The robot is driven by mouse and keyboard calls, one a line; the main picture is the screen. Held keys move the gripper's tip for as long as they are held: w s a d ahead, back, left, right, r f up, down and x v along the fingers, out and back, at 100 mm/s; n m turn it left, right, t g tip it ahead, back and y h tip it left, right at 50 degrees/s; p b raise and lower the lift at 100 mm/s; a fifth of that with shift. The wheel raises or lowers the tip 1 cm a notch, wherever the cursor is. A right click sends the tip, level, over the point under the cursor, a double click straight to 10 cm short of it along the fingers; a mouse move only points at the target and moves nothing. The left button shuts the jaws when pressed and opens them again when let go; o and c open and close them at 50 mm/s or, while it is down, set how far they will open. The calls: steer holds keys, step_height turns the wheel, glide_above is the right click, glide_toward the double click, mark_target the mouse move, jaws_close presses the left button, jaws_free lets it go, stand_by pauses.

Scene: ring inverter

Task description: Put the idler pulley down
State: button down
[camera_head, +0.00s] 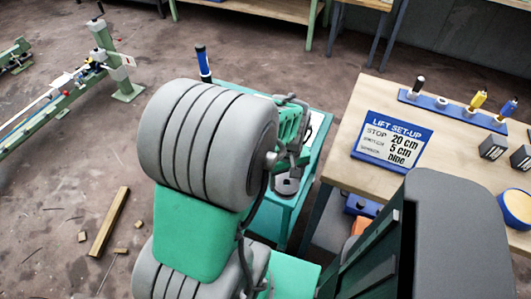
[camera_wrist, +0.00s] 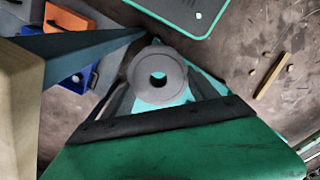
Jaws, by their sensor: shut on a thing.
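The idler pulley is a grey ring with a round centre hole, seen nearly face-on in the wrist view (camera_wrist: 141,72). My gripper (camera_wrist: 158,84) is shut on it, with a dark finger on each side. In the head view the pulley (camera_head: 286,188) shows as a small grey disc below my gripper (camera_head: 288,176), over the narrow teal stand (camera_head: 319,130). My arm hides part of that stand. I cannot tell whether the pulley touches a surface. Teal shows through its hole and beside it in the wrist view.
A wooden table (camera_head: 345,168) stands to the right, close to the stand. It bears a blue "LIFT SET-UP" sign (camera_head: 393,141) and a blue tool rack (camera_head: 450,110). A blue-handled tool (camera_head: 203,62) stands at the stand's far left. A wooden batten (camera_head: 108,222) lies on the floor.

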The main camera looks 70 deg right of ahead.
steer(key=w+d+f, duration=0.1)
steer(key=d+f, duration=0.1)
steer(key=d, duration=0.1)
steer(key=w+d+f, duration=0.2)
steer(key=d+f, duration=0.1)
steer(key=w+d+f, duration=0.1)
steer(key=d+f, duration=0.1)
steer(key=d, duration=0.1)
steer(key=shift+w+f+b, duration=0.2)
steer(key=shift+f+b, duration=0.1)
steer(key=shift+f, duration=0.05)
steer(key=shift+w+d+f, duration=0.1)
steer(key=shift+d+f, duration=0.05)
steer(key=shift+f, duration=0.2)
step_height(320, 180, down, 3)
steer(key=shift+c, duration=1.1)
jaws_free()
steer(key=shift+r, duration=0.1)
